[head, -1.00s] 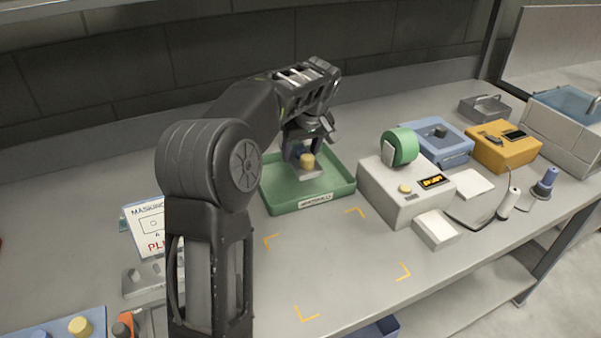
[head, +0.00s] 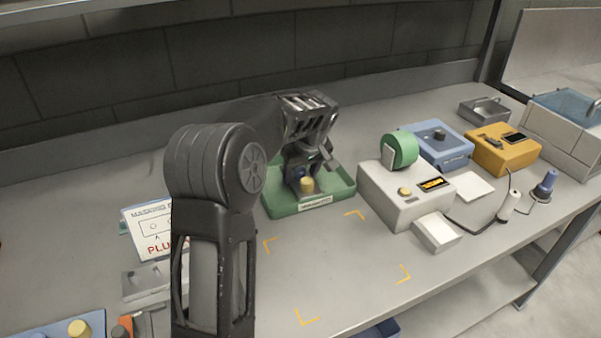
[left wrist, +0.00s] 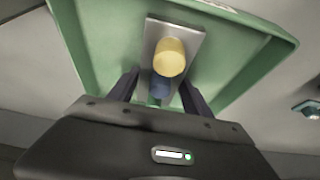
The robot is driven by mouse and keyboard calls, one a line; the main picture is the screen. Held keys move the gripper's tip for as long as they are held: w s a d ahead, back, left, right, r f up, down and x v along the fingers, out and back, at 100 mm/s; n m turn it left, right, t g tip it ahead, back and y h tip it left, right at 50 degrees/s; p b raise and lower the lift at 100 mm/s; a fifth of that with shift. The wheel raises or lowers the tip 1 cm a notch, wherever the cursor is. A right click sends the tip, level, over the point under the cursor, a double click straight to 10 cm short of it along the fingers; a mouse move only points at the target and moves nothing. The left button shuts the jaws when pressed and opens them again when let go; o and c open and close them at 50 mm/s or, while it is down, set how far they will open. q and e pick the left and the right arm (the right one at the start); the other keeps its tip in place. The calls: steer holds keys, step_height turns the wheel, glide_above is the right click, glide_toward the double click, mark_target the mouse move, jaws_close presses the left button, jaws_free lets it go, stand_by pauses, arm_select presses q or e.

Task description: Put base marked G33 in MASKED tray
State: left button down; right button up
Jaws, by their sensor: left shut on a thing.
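The green tray (head: 340,200) stands on the bench, with a label on its front wall that is too small to read for sure. It also shows in the left wrist view (left wrist: 95,45). My left gripper (head: 297,180) is low inside the tray area. In the left wrist view its fingers (left wrist: 160,97) are shut on a grey base (left wrist: 153,35) with a yellow plug (left wrist: 169,57) and a blue plug (left wrist: 160,86). The base is over the tray floor; I cannot tell whether it touches. Its G33 marking is not visible. My right gripper is not in view.
A grey machine (head: 385,200) with a green tape roll (head: 400,150) stands right of the tray. Blue (head: 440,148) and orange (head: 503,150) boxes are behind it. A masking sign (head: 148,230) and grey block (head: 145,281) are at left. The yellow-cornered area in front is clear.

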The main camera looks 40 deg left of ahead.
arm_select(q)
steer(key=c, duration=0.9)
jaws_free()
steer(key=shift+f, duration=0.2)
steer(key=o, duration=0.5)
steer(key=shift+r, duration=0.1)
steer(key=shift+c, duration=0.2)
steer(key=v, duration=1.2)
steer(key=shift+r, duration=0.1)
